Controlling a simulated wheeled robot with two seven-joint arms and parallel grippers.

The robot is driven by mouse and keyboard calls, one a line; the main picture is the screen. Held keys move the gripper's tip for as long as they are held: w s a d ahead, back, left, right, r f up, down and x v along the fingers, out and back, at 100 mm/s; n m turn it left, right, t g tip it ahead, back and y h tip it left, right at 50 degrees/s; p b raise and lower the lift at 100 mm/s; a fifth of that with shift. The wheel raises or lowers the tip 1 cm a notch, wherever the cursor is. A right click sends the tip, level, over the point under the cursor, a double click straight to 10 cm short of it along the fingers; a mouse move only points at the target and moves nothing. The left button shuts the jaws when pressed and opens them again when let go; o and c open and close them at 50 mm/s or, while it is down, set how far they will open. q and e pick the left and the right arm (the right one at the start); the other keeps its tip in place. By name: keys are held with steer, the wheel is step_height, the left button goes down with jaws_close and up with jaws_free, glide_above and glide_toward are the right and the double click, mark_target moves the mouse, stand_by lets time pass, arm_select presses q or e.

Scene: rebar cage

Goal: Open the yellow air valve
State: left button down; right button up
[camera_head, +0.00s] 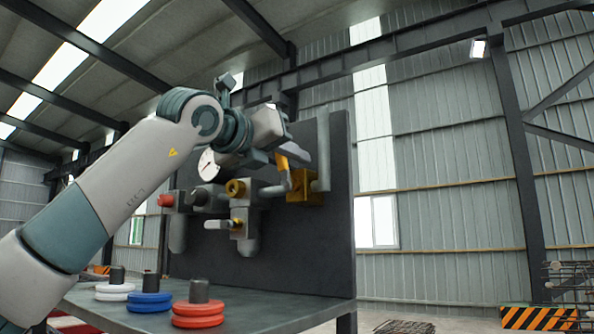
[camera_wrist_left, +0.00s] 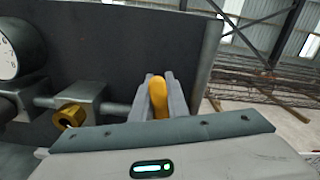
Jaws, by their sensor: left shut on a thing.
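The yellow air valve's handle (camera_wrist_left: 158,98) stands between the two grey fingers of my left gripper (camera_wrist_left: 160,97) in the left wrist view. In the head view my left gripper (camera_head: 285,172) reaches to the panel from the left, shut on the handle. A strip of the yellow handle (camera_head: 296,152) shows beside it, and the yellow valve body (camera_head: 305,189) sits to its lower right by a grey vertical pipe. The gripper hides part of the handle and pipework. My right gripper is not in view.
A dark upright panel (camera_head: 338,230) carries a round gauge (camera_head: 208,165), a brass ring fitting (camera_head: 235,188), a red knob (camera_head: 166,200) and a lower yellow-and-grey valve (camera_head: 224,225). White, blue and red weight discs (camera_head: 198,314) stand on the bench (camera_head: 265,312) in front.

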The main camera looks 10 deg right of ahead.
arm_select(q)
steer(key=n+b, duration=0.1)
steer(key=w+a+n+b, duration=0.1)
steer(key=n+b, duration=0.1)
steer(key=n, duration=0.1)
steer(key=shift+w+a+f+b, duration=0.2)
steer(key=shift+a+f+b, duration=0.05)
steer(key=shift+f+b, duration=0.15)
steer(key=shift+r, duration=0.1)
steer(key=c, duration=1.7)
jaws_free()
